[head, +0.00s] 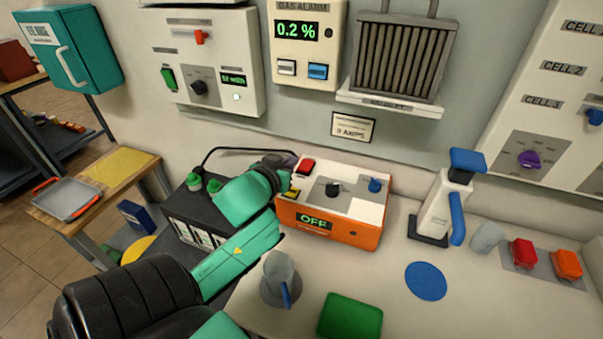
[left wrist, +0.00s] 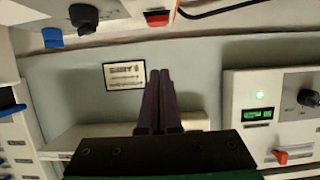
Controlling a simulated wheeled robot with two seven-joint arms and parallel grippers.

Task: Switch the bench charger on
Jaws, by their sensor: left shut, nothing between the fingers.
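The bench charger (head: 330,215) is an orange box with a pale top on the bench. Its front display (head: 314,221) reads OFF. On top are a red rocker switch (head: 306,166), a black knob (head: 333,188), a blue knob (head: 375,185) and a yellow button (head: 292,193). My left gripper (head: 284,163) is shut and empty at the charger's back left corner, left of the red switch. The left wrist view looks inverted: the shut fingers (left wrist: 158,75) point toward the red switch (left wrist: 157,18), with a gap between. My right gripper is not in view.
A black battery (head: 196,215) with green caps stands left of the charger. A white and blue stand (head: 446,200) is right. Wall units hang behind.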

